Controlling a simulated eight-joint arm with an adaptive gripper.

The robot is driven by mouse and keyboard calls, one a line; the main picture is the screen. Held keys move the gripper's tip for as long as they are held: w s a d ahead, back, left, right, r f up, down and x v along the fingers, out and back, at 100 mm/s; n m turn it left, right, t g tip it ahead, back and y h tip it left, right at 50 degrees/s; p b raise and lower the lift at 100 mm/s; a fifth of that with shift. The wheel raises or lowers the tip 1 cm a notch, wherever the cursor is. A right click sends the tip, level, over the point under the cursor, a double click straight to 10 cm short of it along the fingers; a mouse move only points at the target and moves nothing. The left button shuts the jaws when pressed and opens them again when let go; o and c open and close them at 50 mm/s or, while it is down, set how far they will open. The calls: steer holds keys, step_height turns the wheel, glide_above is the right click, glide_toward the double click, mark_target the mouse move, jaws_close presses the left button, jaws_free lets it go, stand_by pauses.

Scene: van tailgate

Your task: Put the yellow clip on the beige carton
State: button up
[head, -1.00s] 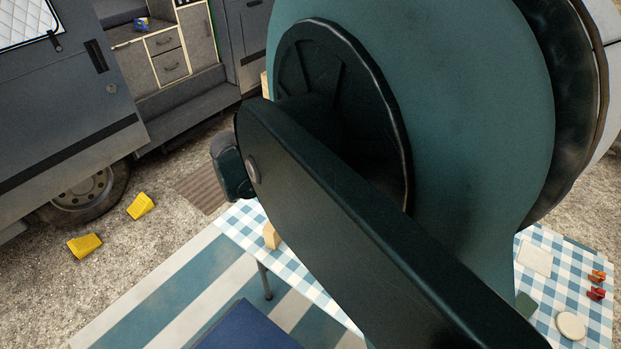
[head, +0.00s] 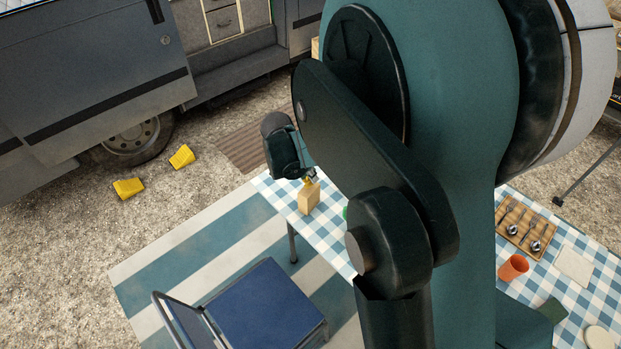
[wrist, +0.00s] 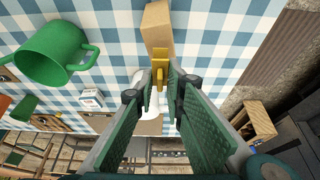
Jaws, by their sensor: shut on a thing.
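The beige carton (head: 308,199) stands upright near the table's left corner in the head view. It also shows at the top middle of the wrist view (wrist: 157,24). My gripper (wrist: 161,76) is shut on the yellow clip (wrist: 159,67), which sticks out past the fingertips. In the wrist view the clip overlaps the carton's near edge. In the head view the clip (head: 309,183) is right at the carton's top. I cannot tell if they touch. The fingers are mostly hidden in the head view.
A green mug (wrist: 62,54) and a small white box (wrist: 91,98) stand on the checked tablecloth (wrist: 112,50). An orange cup (head: 513,267) and a cutlery tray (head: 526,224) are at the right. A blue chair (head: 262,303) stands in front. Yellow wedges (head: 128,188) lie by the van.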

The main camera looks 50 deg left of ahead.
steer(key=shift+f, duration=0.85)
steer(key=shift+f, duration=0.1)
steer(key=o, duration=0.7)
steer(key=v, duration=1.2)
steer(key=shift+p, duration=0.4)
